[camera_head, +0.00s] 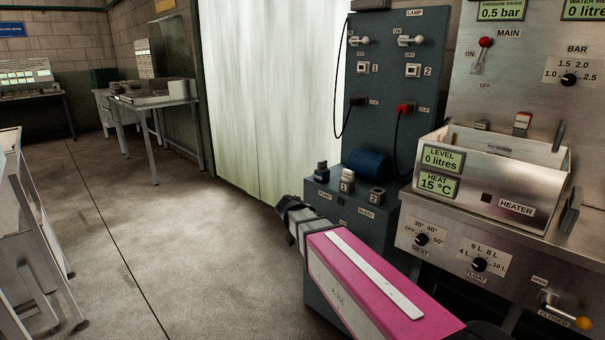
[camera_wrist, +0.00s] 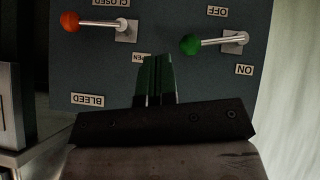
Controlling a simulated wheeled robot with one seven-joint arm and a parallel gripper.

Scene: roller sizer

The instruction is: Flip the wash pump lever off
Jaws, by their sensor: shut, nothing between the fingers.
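In the wrist view, a lever with a green ball knob (camera_wrist: 190,44) sits on a dark blue-grey panel between upside-down OFF and ON labels. Its silver rod lies nearly level in the picture, and which label it is set to I cannot tell. Its own name label is not in that view. My gripper (camera_wrist: 156,58) is shut and empty, its fingertips below and left of the green knob, with a gap in the picture. In the head view my gripper (camera_head: 287,206) is by the cabinet's left front, and my pink arm hides the levers.
A red-knobbed lever (camera_wrist: 70,22) marked CLOSED, with a BLEED label, sits left of the green one. In the head view, numbered sockets and a blue cylinder (camera_head: 367,163) top the cabinet's lower box. A steel heater tank (camera_head: 500,170) stands right.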

